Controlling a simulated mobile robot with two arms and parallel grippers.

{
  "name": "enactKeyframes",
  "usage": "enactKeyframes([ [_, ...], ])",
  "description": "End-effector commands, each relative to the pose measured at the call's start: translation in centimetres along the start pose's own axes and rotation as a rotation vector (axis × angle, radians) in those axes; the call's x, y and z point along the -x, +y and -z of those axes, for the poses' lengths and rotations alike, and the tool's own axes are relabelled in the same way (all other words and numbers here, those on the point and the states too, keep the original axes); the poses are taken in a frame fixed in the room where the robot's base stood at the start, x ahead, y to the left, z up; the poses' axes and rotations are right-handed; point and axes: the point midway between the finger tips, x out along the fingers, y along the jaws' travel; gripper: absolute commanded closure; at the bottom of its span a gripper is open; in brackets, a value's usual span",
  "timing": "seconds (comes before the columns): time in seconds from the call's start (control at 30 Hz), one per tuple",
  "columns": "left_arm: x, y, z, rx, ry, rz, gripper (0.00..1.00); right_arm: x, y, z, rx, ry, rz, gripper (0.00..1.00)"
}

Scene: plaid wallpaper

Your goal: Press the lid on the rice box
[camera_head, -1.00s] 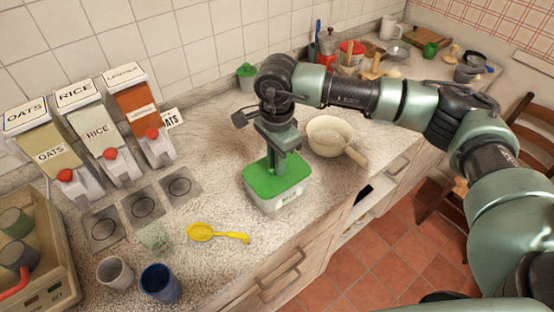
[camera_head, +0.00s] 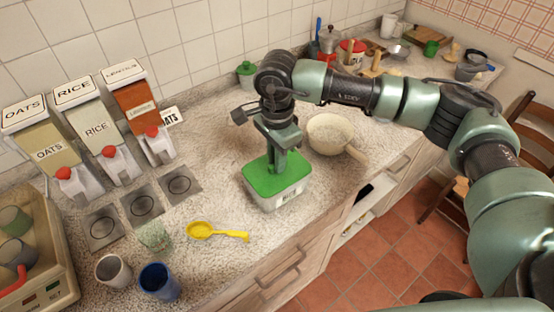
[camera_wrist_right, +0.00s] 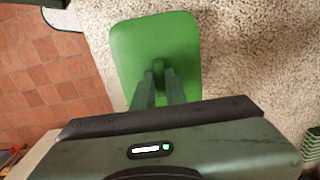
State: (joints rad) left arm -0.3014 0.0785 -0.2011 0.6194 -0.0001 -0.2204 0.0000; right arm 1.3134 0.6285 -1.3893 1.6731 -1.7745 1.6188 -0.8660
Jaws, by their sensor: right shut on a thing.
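In the right wrist view the green lid (camera_wrist_right: 155,45) fills the upper middle, with the fingers (camera_wrist_right: 159,80) closed around the knob (camera_wrist_right: 158,66). My left gripper is not in view.
A cream pan (camera_head: 331,134) stands just right of the box, its handle toward the front edge. A yellow spoon (camera_head: 203,231), a glass (camera_head: 154,237), a white cup (camera_head: 113,270) and a blue cup (camera_head: 159,282) are at the front left. Dispensers (camera_head: 98,130) stand at the left.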

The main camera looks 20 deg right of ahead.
Motion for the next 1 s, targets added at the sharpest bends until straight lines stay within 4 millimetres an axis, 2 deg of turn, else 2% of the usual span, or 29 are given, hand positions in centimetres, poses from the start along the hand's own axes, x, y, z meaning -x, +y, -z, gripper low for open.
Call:
enactKeyframes([
  [1.0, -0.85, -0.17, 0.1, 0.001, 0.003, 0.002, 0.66, -0.1, 0.0, 0.0, 0.0, 0.001, 0.001, 1.0],
])
